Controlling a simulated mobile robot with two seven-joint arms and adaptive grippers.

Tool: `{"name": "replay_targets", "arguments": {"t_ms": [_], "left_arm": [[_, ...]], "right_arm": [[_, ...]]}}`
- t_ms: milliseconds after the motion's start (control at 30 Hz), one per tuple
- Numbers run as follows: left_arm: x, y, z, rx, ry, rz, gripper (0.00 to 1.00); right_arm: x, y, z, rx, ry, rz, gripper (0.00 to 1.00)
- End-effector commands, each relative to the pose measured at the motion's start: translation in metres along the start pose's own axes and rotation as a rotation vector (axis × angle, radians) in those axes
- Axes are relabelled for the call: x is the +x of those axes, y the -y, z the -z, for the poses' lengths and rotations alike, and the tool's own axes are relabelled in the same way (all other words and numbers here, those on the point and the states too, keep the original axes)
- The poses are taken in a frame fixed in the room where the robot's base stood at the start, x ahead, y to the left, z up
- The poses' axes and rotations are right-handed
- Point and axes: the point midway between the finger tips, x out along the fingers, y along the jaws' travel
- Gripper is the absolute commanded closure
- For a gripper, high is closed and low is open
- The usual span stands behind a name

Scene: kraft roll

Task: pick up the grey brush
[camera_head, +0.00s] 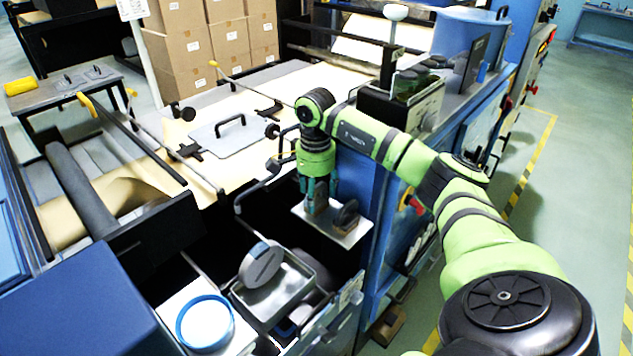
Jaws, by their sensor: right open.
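My right arm comes in from the right, and its right gripper (317,207) points straight down over a small silver shelf (337,232). Its teal fingers are apart, one on each side of a small grey-brown upright thing (318,200), which seems to be the grey brush. The fingers hide much of it, and I cannot tell if they touch it. A dark, rounded block-like thing (346,215) stands on the shelf just to the right of the gripper. My left gripper is not in view.
The blue machine cabinet (362,195) stands close to the right of the shelf. A metal tray (275,292) with a grey round thing (261,264) and a blue-rimmed round container (205,322) are below left. A black-handled plate (230,135) lies on the kraft paper.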

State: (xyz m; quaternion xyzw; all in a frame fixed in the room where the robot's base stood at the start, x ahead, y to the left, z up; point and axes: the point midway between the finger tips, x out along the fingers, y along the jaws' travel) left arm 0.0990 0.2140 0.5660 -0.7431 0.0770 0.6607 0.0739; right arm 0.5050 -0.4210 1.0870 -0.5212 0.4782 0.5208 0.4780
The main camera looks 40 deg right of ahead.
Motion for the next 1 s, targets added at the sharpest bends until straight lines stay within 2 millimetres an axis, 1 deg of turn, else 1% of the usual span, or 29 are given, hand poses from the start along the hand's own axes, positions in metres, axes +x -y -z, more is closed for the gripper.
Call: {"name": "replay_targets", "arguments": {"t_ms": [67,100,167,200,233,400,600,733,867,1000], "left_arm": [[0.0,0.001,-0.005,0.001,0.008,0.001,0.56],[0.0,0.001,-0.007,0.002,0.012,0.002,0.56],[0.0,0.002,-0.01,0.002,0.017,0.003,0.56],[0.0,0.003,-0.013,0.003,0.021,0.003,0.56],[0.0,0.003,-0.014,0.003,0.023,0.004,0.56],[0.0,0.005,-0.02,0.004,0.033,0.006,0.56],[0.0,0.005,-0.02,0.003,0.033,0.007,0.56],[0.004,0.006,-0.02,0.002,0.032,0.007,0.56],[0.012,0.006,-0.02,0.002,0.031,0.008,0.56],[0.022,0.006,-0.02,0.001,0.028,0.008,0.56]], "right_arm": [[0.0,0.0,0.0,0.0,0.0,0.0,0.33],[0.0,0.0,0.0,0.0,0.0,0.0,0.49],[0.0,0.0,0.0,0.0,0.0,0.0,0.73],[0.0,0.0,0.0,0.0,0.0,0.0,0.89],[0.0,0.0,0.0,0.0,0.0,-0.001,1.0],[0.001,0.0,0.0,0.0,0.001,-0.003,1.0],[0.001,-0.001,-0.001,-0.001,0.001,-0.005,1.0],[-0.004,0.0,0.0,-0.001,0.0,-0.002,1.0],[-0.02,0.001,0.0,0.0,0.0,0.003,1.0],[-0.046,0.001,0.0,0.0,-0.001,0.006,1.0]]}}
